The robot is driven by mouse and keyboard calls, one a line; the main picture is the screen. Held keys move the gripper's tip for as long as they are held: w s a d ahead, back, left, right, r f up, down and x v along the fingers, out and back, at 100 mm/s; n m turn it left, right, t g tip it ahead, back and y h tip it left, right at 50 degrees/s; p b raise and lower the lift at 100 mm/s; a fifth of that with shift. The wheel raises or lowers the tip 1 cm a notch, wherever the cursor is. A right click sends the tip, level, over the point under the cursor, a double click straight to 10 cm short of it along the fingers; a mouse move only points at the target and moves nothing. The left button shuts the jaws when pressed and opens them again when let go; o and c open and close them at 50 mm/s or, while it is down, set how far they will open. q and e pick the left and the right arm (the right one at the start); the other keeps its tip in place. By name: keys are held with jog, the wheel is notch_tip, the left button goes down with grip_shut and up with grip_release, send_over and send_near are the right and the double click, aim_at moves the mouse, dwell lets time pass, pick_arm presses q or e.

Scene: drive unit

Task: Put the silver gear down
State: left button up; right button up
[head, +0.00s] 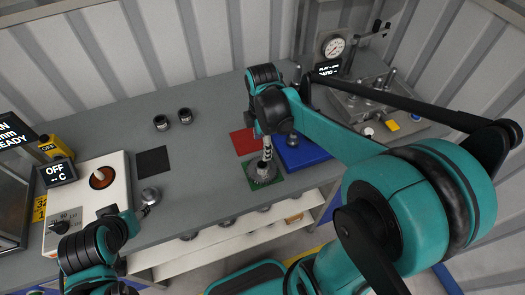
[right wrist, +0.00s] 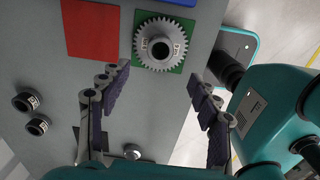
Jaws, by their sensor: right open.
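The silver gear (head: 262,174) lies flat on a green square (head: 252,185) near the front edge of the grey workbench. In the right wrist view the gear (right wrist: 176,35) has teeth and a raised hub with a dark hole, and green (right wrist: 180,63) shows around it. My right gripper (head: 266,150) is above the gear. In the right wrist view its two fingers (right wrist: 159,78) are wide apart with nothing between them, and the gear shows beyond the tips. My left gripper (head: 140,212) is low at the left by the bench edge; its jaws are unclear.
A red square (head: 242,141) and a blue square (head: 303,154) adjoin the gear's place. Two dark-bored rings (head: 172,119) stand farther back. A black square (head: 153,161) and a round silver part (head: 150,196) are left. A gauge fixture (head: 375,105) stands right.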

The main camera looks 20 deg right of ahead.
jog(key=s+a+r+m+t, duration=0.3)
jog(key=s+m+t, duration=0.4)
jog(key=m, duration=0.9)
jog(key=shift+s+a+r+m, duration=0.2)
jog(key=shift+s+m, duration=0.2)
jog(key=shift+s, duration=0.45)
